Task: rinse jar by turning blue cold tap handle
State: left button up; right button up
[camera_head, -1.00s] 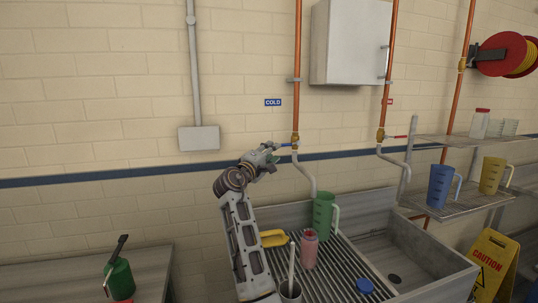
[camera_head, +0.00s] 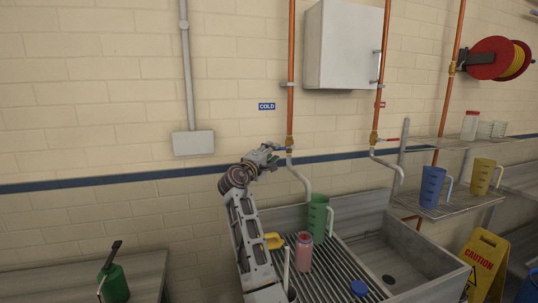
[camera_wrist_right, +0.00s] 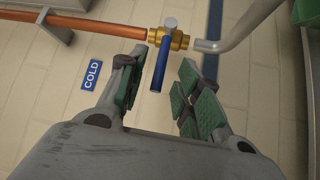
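The blue cold tap handle (camera_head: 280,149) sticks out to the left from a brass valve (camera_head: 289,144) on the copper pipe below the COLD sign (camera_head: 266,106). My right gripper (camera_head: 273,157) is at this handle. In the right wrist view the gripper (camera_wrist_right: 159,84) is open, and the blue handle (camera_wrist_right: 159,68) lies in the gap between its green-padded fingers, nearer the left one; I see no clear contact. A pink-tinted jar (camera_head: 304,253) stands upright, open, on the slatted drainboard (camera_head: 330,272). A blue lid (camera_head: 358,287) lies nearby. My left gripper is not in view.
The sink basin (camera_head: 400,265) is to the right. A second tap with a red handle (camera_head: 391,140) is further right. A grey wall box (camera_head: 193,143) is left of my gripper.

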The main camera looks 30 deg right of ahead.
jog(key=shift+x, duration=1.1)
jog(key=shift+w+d+r+p, duration=0.1)
jog(key=shift+w+d+p, duration=0.1)
jog(key=shift+d+p, duration=0.15)
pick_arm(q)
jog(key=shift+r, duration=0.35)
pick_arm(e)
jog(key=shift+c, duration=0.4)
grip_shut()
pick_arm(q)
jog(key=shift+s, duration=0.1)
